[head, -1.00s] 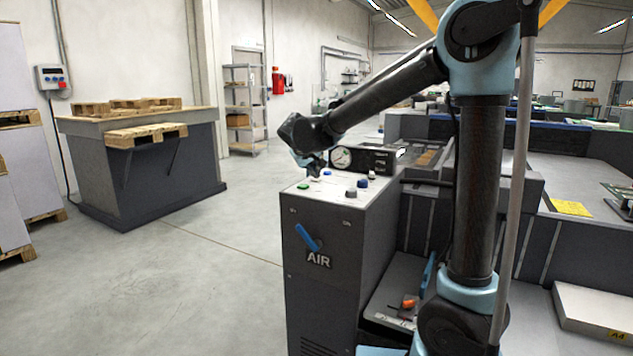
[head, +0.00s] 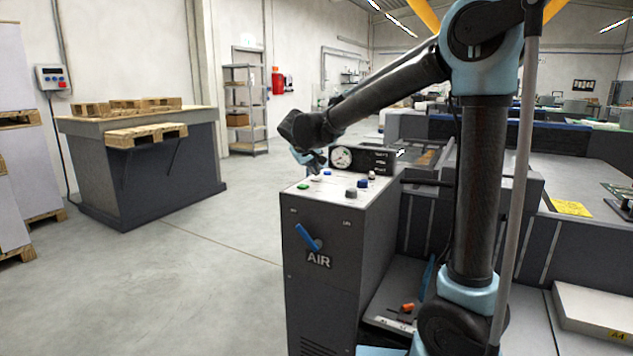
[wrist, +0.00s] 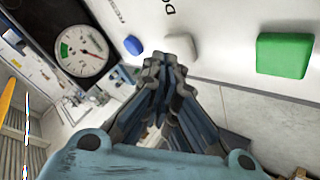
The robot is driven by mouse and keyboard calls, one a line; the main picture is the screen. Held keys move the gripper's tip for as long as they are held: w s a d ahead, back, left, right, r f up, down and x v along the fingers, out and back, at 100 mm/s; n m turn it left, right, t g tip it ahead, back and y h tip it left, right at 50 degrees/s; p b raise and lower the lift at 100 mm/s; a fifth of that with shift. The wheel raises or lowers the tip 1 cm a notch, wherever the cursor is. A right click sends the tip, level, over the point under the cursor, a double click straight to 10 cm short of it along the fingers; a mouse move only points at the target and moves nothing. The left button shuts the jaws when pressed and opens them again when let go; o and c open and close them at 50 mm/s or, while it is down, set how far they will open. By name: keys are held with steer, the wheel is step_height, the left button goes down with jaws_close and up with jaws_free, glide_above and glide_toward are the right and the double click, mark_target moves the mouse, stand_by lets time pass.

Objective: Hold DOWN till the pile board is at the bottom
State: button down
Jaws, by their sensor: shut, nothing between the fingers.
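The control panel (head: 335,181) is the white top of a dark cabinet. In the wrist view a pale grey button (wrist: 180,46) sits beside a partly cut-off label starting "DO", between a blue button (wrist: 133,45) and a green button (wrist: 284,55). The green button (head: 303,186) also shows in the head view. My gripper (wrist: 164,66) is shut and empty. Its fingertips cover part of the pale button; I cannot tell whether they touch it. In the head view my gripper (head: 314,163) is above the panel's far left edge. I cannot pick out the pile board.
A round gauge (head: 341,158) stands at the panel's back edge. Blue and dark knobs (head: 351,193) are on its right. A blue lever (head: 308,237) is on the cabinet front above "AIR". A bench with pallets (head: 145,135) stands left, with open floor between.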

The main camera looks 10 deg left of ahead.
mark_target(314, 178)
steer(key=shift+r, duration=0.35)
steer(key=shift+r, duration=0.1)
steer(key=shift+r, duration=2.4)
